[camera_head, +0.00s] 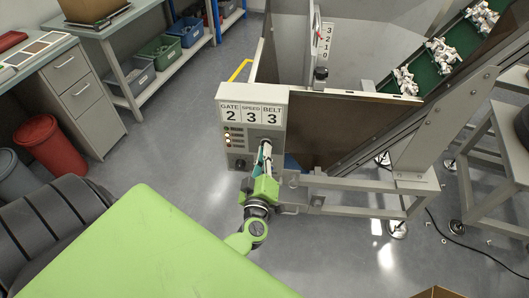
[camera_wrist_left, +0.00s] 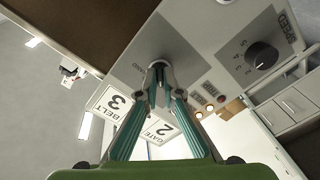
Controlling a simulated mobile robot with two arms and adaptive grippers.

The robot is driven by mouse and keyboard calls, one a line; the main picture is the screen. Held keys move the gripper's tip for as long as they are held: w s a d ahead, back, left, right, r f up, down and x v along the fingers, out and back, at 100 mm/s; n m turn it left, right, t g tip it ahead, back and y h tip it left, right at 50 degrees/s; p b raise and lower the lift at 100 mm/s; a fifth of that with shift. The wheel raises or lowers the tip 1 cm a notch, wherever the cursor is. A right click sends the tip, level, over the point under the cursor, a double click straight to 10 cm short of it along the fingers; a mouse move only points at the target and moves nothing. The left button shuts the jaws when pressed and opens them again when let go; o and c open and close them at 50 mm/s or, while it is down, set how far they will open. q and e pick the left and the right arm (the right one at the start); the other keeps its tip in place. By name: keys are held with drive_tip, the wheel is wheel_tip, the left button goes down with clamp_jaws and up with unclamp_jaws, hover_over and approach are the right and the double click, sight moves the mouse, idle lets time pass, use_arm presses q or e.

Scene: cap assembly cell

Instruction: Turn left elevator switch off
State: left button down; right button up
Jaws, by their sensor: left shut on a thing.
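The grey control box (camera_head: 233,150) stands at the front of the elevator hopper, with labels GATE 2, SPEED 3 and BELT 3 on it. My left gripper (camera_head: 265,152) reaches up to the right part of its face. A black SPEED knob (camera_wrist_left: 262,55) sits apart from the fingers. My right gripper is not in view.
The inclined green conveyor (camera_head: 440,55) carries white parts at the upper right. The brown hopper wall (camera_head: 330,125) is right beside the box. A red bin (camera_head: 50,145) and a drawer cabinet (camera_head: 85,90) are at the left. The floor between is clear.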

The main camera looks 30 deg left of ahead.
use_arm(q)
drive_tip(key=c, duration=2.2)
unclamp_jaws()
drive_tip(key=v, duration=1.2)
drive_tip(key=shift+s+f, duration=0.1)
